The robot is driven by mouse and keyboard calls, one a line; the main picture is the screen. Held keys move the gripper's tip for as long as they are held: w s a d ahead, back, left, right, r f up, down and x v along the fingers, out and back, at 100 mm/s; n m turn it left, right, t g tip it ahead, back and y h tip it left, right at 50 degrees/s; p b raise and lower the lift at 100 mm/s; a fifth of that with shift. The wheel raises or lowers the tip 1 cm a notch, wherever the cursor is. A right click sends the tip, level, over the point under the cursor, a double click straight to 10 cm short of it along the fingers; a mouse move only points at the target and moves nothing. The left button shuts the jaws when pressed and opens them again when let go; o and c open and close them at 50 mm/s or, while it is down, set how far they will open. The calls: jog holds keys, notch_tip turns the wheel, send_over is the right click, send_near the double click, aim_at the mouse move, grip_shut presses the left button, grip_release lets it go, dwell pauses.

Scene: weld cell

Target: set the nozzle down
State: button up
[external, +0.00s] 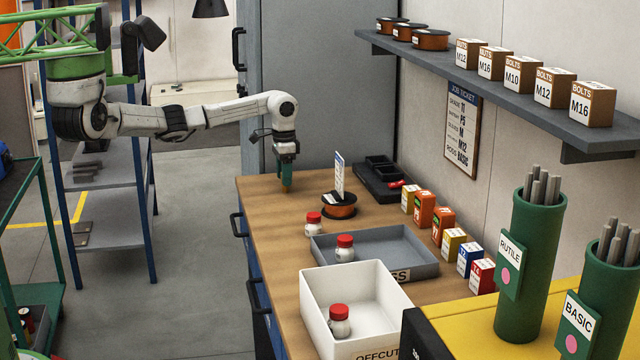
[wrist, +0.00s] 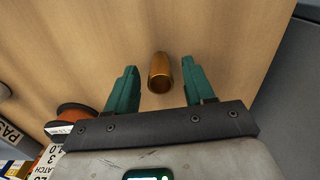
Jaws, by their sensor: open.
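The nozzle (wrist: 160,73) is a small copper-coloured cylinder with an open end, on the wooden bench top (external: 262,198). In the wrist view it lies between the two green fingers of my gripper (wrist: 156,85), with a gap on each side. My gripper is open and touches neither side of it. In the external view my gripper (external: 287,185) points down over the far left part of the bench, with the copper nozzle (external: 287,189) just showing at the fingertips.
A copper wire spool (external: 339,211) with a card stands to the right of my gripper. A white-and-red jar (external: 313,226), a grey tray (external: 420,268) and a white bin (external: 318,290) are nearer the camera. A grey cabinet (external: 300,90) stands behind. Bench around the nozzle is clear.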

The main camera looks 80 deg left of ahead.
notch_tip(320, 180, up, 10)
jog(key=shift+r+b, duration=0.2)
jog(key=shift+b, duration=0.2)
